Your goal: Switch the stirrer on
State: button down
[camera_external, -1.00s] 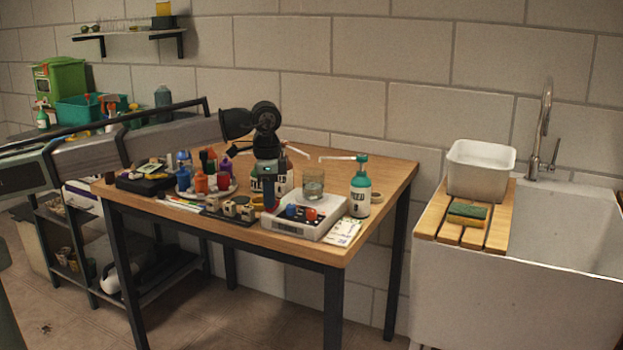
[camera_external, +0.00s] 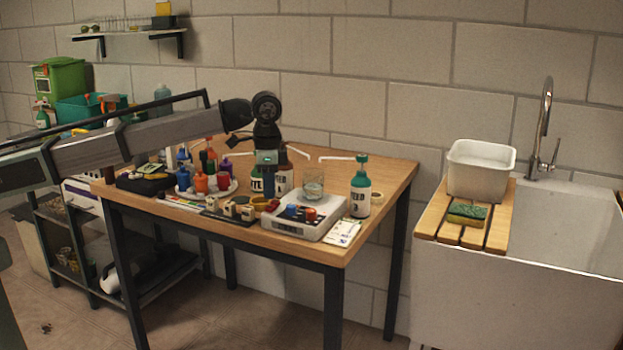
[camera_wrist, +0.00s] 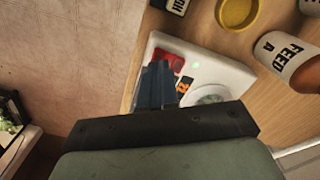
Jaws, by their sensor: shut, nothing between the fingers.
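The stirrer (camera_external: 303,226) is a low white box on the wooden table's front right, with a clear glass beaker (camera_external: 313,185) on top. Its front shows a blue knob (camera_external: 291,211), an orange-red knob (camera_external: 311,214) and a red switch (camera_external: 272,205) at the left end. In the wrist view the stirrer (camera_wrist: 225,72) shows the red switch (camera_wrist: 171,58), an orange mark on a dark patch and a small green spot. My gripper (camera_external: 268,195) is shut and empty, its blue fingers just above and behind the switch. In the wrist view its fingertips (camera_wrist: 157,67) partly cover the switch area.
Feed bottles (camera_external: 361,190) stand right of and behind the stirrer. Small blocks (camera_external: 238,209) on a dark mat and a tray of coloured bottles (camera_external: 205,184) lie to the left. A paper card (camera_external: 343,232) lies at the right front corner.

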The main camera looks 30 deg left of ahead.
jog(key=shift+r, duration=2.2)
jog(key=shift+s, duration=0.1)
